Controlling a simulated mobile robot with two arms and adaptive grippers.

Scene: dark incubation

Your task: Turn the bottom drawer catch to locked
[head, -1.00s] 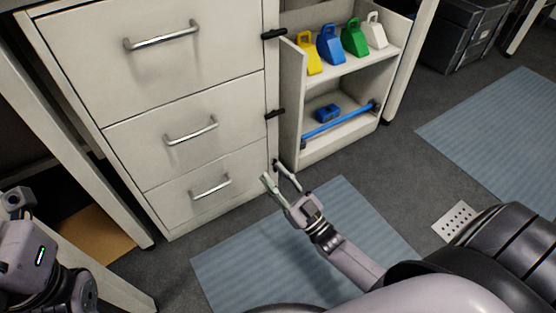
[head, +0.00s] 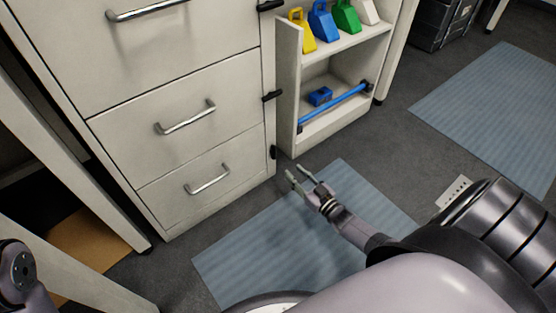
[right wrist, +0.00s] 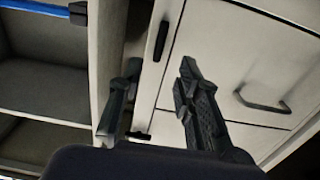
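The bottom drawer catch (head: 273,152) is a small black piece on the cabinet's right edge, beside the bottom drawer (head: 222,190). It stands upright, while the middle catch (head: 271,95) and top catch (head: 269,5) lie sideways. The right wrist view is upside down and shows the upright bottom catch (right wrist: 162,40) beyond the fingertips. My right gripper (head: 297,176) is open and empty, apart from the catch, a little to its lower right; its two spread fingers fill the middle of the wrist view (right wrist: 155,90). Only part of my left arm shows at the lower left; its gripper is out of view.
An open shelf unit (head: 287,90) with coloured containers and a blue bar (head: 335,103) stands right of the cabinet. A blue mat (head: 250,250) lies on the floor below my right gripper. A table leg (head: 75,165) stands left of the cabinet.

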